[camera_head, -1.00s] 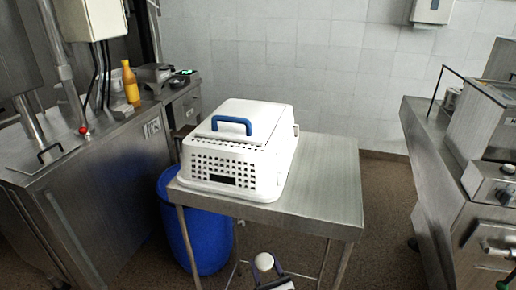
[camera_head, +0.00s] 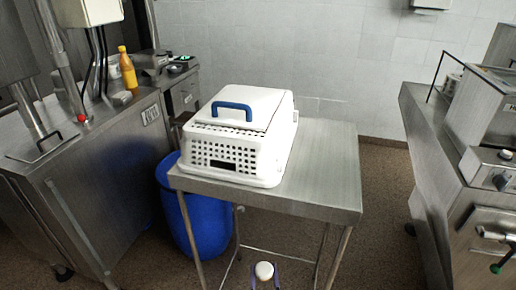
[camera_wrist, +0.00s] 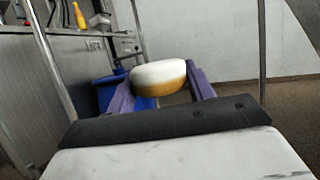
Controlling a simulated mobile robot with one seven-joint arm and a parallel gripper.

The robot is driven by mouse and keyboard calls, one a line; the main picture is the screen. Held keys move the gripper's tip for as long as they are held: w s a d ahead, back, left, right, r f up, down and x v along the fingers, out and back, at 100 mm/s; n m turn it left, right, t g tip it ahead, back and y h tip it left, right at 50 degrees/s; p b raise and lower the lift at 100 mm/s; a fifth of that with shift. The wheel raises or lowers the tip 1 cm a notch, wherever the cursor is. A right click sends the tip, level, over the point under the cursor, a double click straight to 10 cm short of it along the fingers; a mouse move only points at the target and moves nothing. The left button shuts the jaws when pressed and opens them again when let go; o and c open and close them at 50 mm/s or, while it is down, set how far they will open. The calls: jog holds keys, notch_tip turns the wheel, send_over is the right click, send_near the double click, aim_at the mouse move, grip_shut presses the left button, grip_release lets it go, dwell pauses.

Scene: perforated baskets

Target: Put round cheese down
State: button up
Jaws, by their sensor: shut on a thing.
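The round cheese (camera_head: 264,270) is white on top and shows a tan-orange lower part in the wrist view (camera_wrist: 159,76). My gripper (camera_wrist: 160,88) is shut on it, with a purple finger on either side. In the head view my gripper (camera_head: 265,278) is at the bottom edge, in front of the metal table and lower in the picture than its top. The cheese is held in the air, apart from the table.
A white perforated basket (camera_head: 225,160) with a blue-handled lid stands on the left of the steel table (camera_head: 325,180). The table's right side is clear. A blue barrel (camera_head: 207,222) stands below left. Steel counters (camera_head: 85,175) flank both sides.

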jog(key=shift+w+a+r+m+h, duration=0.15)
jog(key=shift+a+r+m+h, duration=0.05)
jog(key=shift+a+h, duration=0.2)
jog(key=shift+w+a+r+m+h, duration=0.1)
jog(key=shift+a+r+m+h, duration=0.1)
jog(key=shift+a+h, duration=0.2)
notch_tip(320, 180, down, 10)
jog(key=s, duration=0.2)
jog(key=shift+a, duration=0.1)
